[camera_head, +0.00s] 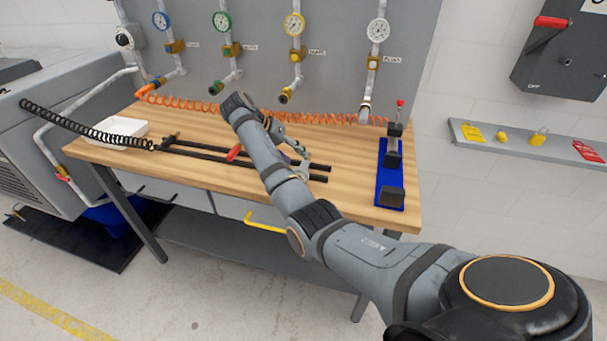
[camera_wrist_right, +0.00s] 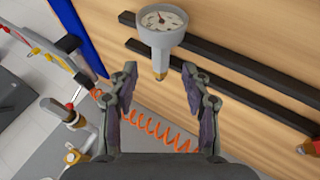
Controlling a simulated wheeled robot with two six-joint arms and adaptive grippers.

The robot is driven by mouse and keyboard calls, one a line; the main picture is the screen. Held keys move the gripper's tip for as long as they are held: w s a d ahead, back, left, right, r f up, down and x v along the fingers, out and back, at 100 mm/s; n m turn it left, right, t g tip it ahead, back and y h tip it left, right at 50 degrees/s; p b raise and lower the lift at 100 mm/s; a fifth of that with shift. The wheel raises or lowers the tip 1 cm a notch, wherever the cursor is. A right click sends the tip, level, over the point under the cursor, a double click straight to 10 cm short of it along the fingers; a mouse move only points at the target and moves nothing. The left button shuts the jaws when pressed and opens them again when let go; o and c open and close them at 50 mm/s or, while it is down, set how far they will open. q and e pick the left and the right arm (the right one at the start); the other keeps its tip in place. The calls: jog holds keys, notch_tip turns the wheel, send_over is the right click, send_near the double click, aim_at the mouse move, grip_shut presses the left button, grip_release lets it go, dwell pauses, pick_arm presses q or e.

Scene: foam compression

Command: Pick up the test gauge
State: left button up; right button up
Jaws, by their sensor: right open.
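The test gauge (camera_wrist_right: 161,20) shows in the right wrist view, with a round white dial, a grey stem and a brass end (camera_wrist_right: 160,72). It is by the black rails on the wooden table. My right gripper (camera_wrist_right: 163,76) is open and empty, with its fingers to either side of the line of the stem and the brass end close to the fingertips. In the head view my right gripper (camera_head: 301,162) is over the table, right of the middle. I cannot make out the test gauge in that view. My left gripper is not in view.
A blue base with a dark clamp-like fixture (camera_head: 392,162) stands at the table's right end. Black rails (camera_head: 312,173) and a coiled orange hose (camera_head: 335,118) lie on the table (camera_head: 345,205). A white tray (camera_head: 118,130) is at the left. Pipes with gauges line the back panel.

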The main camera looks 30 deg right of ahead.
aim_at(304, 166)
jog(key=b+x, duration=0.2)
jog(key=shift+f, duration=0.45)
jog(key=shift+d+f, duration=0.75)
jog(key=shift+d, duration=0.15)
jog(key=shift+s+a+r, duration=0.1)
jog(key=shift+a, duration=0.05)
jog(key=c, duration=0.4)
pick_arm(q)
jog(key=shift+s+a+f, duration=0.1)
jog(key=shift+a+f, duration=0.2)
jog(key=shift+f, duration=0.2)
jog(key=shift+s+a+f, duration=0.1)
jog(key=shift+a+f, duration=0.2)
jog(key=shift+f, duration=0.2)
pick_arm(e)
grip_shut()
